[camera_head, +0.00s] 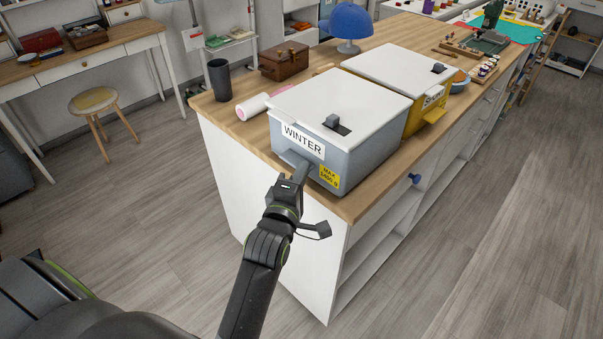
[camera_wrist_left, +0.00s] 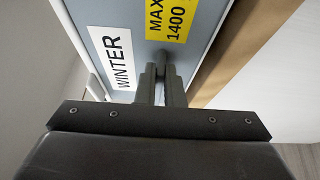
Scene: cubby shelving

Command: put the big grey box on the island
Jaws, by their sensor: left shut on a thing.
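The big grey box (camera_head: 356,151) has a white lid, a "WINTER" label and a yellow "MAX" label. It stands upright on the wooden top of the island (camera_head: 232,118), at the near corner. My left gripper (camera_head: 299,172) is at the box's front face and is shut on its handle, just below the labels. In the left wrist view the fingers (camera_wrist_left: 162,84) meet at the grey front (camera_wrist_left: 192,12) of the box, between the two labels. The handle is mostly hidden by the fingers there. My right gripper is not in view.
A yellow box with a white lid (camera_head: 400,68) stands right behind the grey box. A stool (camera_head: 93,100) is on the floor at left.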

